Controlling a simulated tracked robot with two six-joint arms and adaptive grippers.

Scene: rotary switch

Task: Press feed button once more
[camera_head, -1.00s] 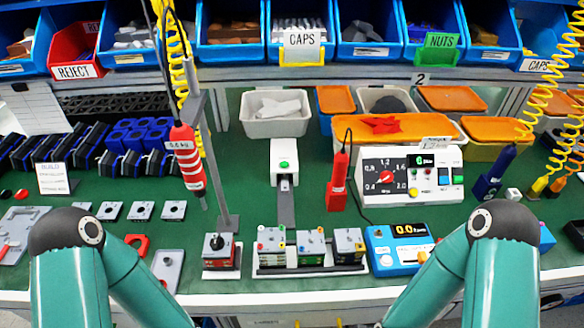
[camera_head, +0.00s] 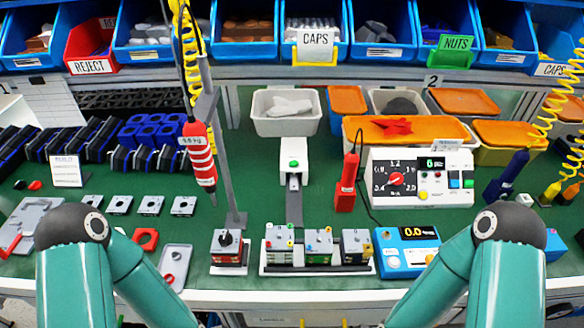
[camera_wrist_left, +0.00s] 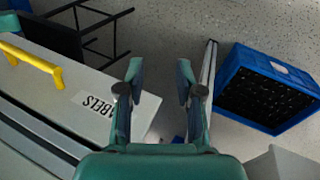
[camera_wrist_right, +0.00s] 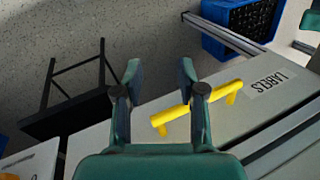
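A white upright unit with a green mark (camera_head: 293,155) stands mid-bench above a grey strip. A white control panel (camera_head: 421,178) with a dial, a small green display and several coloured buttons stands to its right. I cannot tell which button is the feed button. My left gripper (camera_wrist_left: 160,70) is open and empty, hanging over the floor beside a drawer cabinet. My right gripper (camera_wrist_right: 160,70) is open and empty, near a yellow drawer handle. Neither gripper shows in the head view; both of my arms bend down at the bench's front edge, away from the panel and the unit.
Switch blocks (camera_head: 318,246) sit in a rack at the bench front. A blue meter (camera_head: 406,250) stands right of them. A red hanging screwdriver (camera_head: 199,155) and red tool (camera_head: 346,184) stand up as obstacles. A drawer cabinet (camera_wrist_left: 60,90) with a yellow handle is below.

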